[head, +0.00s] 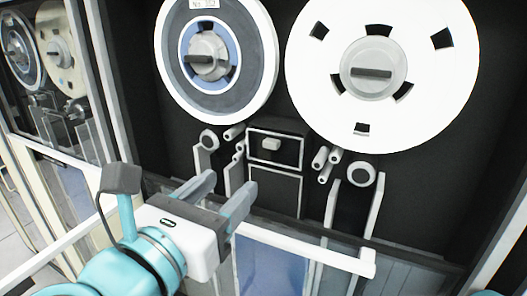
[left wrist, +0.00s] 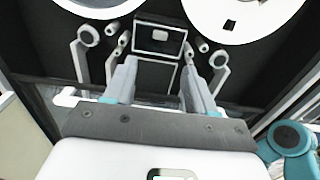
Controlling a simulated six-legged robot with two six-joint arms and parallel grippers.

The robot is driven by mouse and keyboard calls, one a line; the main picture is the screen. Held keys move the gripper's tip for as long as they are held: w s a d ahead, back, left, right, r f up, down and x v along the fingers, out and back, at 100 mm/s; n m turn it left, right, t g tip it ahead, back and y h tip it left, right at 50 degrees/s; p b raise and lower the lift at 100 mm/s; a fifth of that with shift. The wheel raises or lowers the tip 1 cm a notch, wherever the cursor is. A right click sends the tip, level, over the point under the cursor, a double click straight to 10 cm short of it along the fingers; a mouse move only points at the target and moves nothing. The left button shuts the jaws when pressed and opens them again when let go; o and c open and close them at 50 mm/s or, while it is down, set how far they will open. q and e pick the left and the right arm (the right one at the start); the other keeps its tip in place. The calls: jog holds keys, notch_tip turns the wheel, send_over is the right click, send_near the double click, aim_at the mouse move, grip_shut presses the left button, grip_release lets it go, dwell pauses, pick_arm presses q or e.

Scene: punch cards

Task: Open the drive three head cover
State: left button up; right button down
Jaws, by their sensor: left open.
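The head cover (head: 288,151) is a small dark panel with a white outline and a pale knob (head: 270,144), set below and between the two reels. It looks shut. In the left wrist view the cover (left wrist: 143,43) and its knob (left wrist: 159,35) are just beyond my fingertips. My left gripper (head: 229,186) is open and empty, its fingers pointing at the drive, below and left of the cover in the head view. In the left wrist view my left gripper (left wrist: 158,68) has its fingers apart, with the knob between them in the picture. My right gripper is not in view.
A blue-centred reel (head: 258,60) and a large white reel (head: 308,90) are above the cover. Posts and rollers (head: 362,174) flank it. A white rail (head: 300,252) crosses in front, low down. Another drive (head: 62,70) stands at the left.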

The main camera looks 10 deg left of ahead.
aim_at(269, 146)
pick_arm(q)
jog(key=x, duration=1.1)
jog(key=shift+w+f, duration=0.1)
jog(key=shift+w, duration=0.1)
jog(key=shift+w+d, duration=0.35)
jog(key=shift+w, duration=0.35)
